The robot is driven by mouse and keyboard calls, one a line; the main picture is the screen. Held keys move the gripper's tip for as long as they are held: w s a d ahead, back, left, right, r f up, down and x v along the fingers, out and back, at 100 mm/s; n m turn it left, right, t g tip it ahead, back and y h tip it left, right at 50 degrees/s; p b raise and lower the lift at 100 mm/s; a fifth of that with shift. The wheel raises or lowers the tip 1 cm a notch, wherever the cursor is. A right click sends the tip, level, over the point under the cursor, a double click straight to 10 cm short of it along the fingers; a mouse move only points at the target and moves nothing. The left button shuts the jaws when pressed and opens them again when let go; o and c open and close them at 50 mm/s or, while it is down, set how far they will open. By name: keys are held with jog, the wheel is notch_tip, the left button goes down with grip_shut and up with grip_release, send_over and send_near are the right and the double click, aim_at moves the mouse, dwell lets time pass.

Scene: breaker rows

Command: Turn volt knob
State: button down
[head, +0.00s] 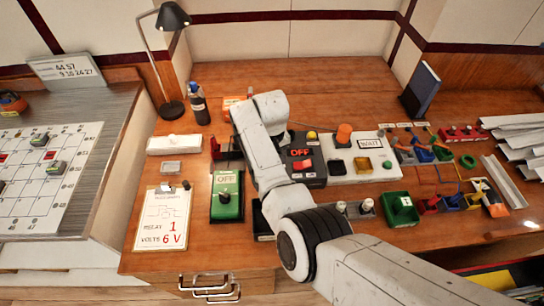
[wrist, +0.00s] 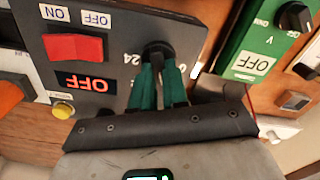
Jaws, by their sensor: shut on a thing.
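The volt knob (wrist: 157,50) is black and round, on a dark grey panel (wrist: 120,38) beside printed numbers, "24" among them. My gripper (wrist: 160,72) has its green fingers closed around this knob from the near side. The fingers hide part of the knob and its scale. The panel also shows in the head view (head: 316,172), where my arm covers the knob and gripper. The panel carries a red switch (wrist: 75,48), a display (wrist: 84,82) reading OFF in red, and a yellow button (wrist: 63,109).
A green box (head: 227,207) labelled OFF with a black knob stands left of my arm. A clipboard (head: 160,205) reads "VOLTS 6 V". A lamp (head: 172,18) and bottle (head: 199,107) stand behind. Several small parts and bins (head: 398,209) crowd the bench's right.

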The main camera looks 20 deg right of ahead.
jog(key=shift+w+r+n, duration=0.1)
jog(key=shift+r+n, duration=0.05)
jog(key=shift+n, duration=0.15)
jog(key=c, duration=1.1)
grip_release()
jog(key=shift+c, duration=0.2)
notch_tip(320, 180, up, 11)
jog(key=shift+f, duration=0.2)
